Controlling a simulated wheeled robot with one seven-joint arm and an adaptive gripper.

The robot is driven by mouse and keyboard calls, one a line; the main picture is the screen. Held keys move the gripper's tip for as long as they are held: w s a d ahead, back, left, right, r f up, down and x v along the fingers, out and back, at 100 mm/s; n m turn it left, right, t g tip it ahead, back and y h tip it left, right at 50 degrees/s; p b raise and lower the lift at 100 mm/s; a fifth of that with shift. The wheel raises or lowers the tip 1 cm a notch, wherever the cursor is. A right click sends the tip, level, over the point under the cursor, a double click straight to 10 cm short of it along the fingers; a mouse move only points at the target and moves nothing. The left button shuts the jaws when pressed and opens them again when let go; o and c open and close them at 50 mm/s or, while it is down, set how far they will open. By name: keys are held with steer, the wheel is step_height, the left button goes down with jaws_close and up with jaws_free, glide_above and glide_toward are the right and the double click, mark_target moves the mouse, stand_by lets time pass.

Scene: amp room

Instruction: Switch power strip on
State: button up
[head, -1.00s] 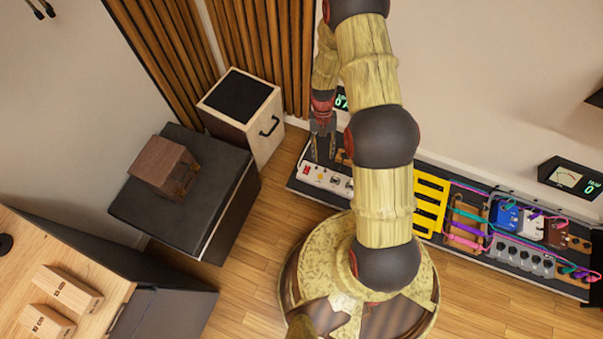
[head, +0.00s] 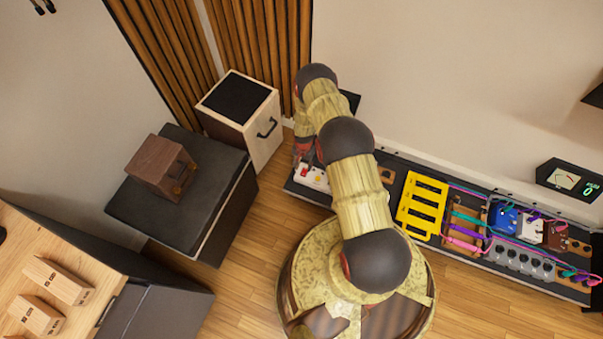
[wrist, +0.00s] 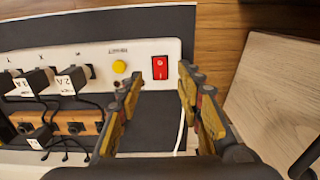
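The white power strip (wrist: 143,52) lies on the black board in the wrist view. Its red rocker switch (wrist: 160,68) and a round yellow button (wrist: 119,67) face the camera. In the head view the strip's left end (head: 312,178) shows, and my arm hides the rest. My gripper (wrist: 156,82) is open and empty. Its two fingers stand apart, with the red switch showing between and just beyond their tips. I cannot tell whether a finger touches the strip. Several black plugs (wrist: 72,82) sit in the strip's left part.
The black board (head: 400,172) runs along the wall with a yellow rack (head: 422,205) and several pedals. A wooden box (head: 240,118) with a dark top stands left of the board, close to my gripper.

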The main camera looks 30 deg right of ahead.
mark_target(303, 174)
step_height(303, 174, down, 8)
steer(key=b, duration=0.3)
steer(key=shift+r, duration=0.25)
jaws_close()
stand_by(0.3)
